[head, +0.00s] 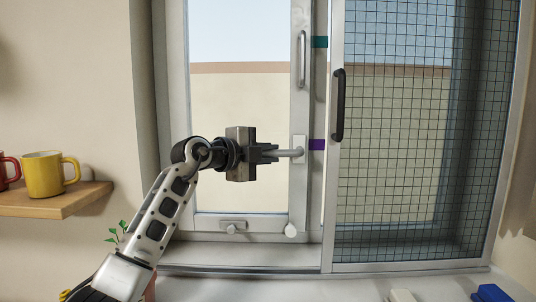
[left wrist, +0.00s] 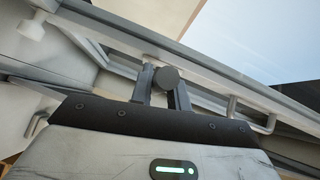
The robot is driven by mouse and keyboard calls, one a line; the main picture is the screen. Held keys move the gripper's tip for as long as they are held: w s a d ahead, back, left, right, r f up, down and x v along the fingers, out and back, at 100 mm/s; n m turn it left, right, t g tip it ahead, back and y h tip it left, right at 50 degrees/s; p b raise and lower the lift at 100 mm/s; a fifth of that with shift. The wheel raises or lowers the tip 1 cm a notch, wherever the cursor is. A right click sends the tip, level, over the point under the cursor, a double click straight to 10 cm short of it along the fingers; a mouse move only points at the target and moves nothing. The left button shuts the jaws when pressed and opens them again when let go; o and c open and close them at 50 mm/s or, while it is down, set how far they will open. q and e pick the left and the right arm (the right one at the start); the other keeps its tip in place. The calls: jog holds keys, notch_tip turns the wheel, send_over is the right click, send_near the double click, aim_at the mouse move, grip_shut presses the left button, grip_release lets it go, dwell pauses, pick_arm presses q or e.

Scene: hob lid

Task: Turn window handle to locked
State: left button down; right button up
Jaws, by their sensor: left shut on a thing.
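The grey window handle (head: 290,153) sits on a pale plate on the right side of the window frame (head: 299,190). It points left, roughly horizontal, toward my gripper. My left gripper (head: 272,153) is shut on the handle's lever in front of the window. In the left wrist view the handle's round dark end (left wrist: 166,77) shows between the two fingers of the gripper (left wrist: 163,95). A purple mark (head: 317,145) is beside the handle plate, and a teal mark (head: 320,42) is higher up. My right gripper is not in view.
A mesh screen (head: 420,140) with a black pull (head: 338,105) stands close on the right. A fixed grey bar handle (head: 302,58) is above. A small latch (head: 233,225) and a white knob (head: 291,230) are below. A shelf (head: 60,202) with mugs is at left.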

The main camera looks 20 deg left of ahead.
pick_arm(q)
jog(key=shift+f, duration=0.15)
jog(key=shift+d+f+n+t+h, duration=0.1)
jog(key=shift+f+n+t+h, duration=0.55)
jog(key=shift+f+n, duration=0.2)
jog(key=shift+w+d+f+n+t+h, duration=0.15)
jog(key=shift+d+f+n+t, duration=0.15)
jog(key=shift+f+n+t, duration=0.5)
jog(key=shift+w+d+f+n+t+h, duration=0.1)
jog(key=shift+d+f+n+t, duration=0.25)
jog(key=shift+n+t, duration=0.65)
jog(key=shift+a, duration=0.1)
jog(key=c, duration=1.3)
grip_release()
jog(key=shift+c, duration=0.2)
jog(key=shift+s+f, duration=0.1)
jog(key=p+v, duration=0.1)
jog(key=v, duration=1.5)
jog(key=shift+r, duration=0.2)
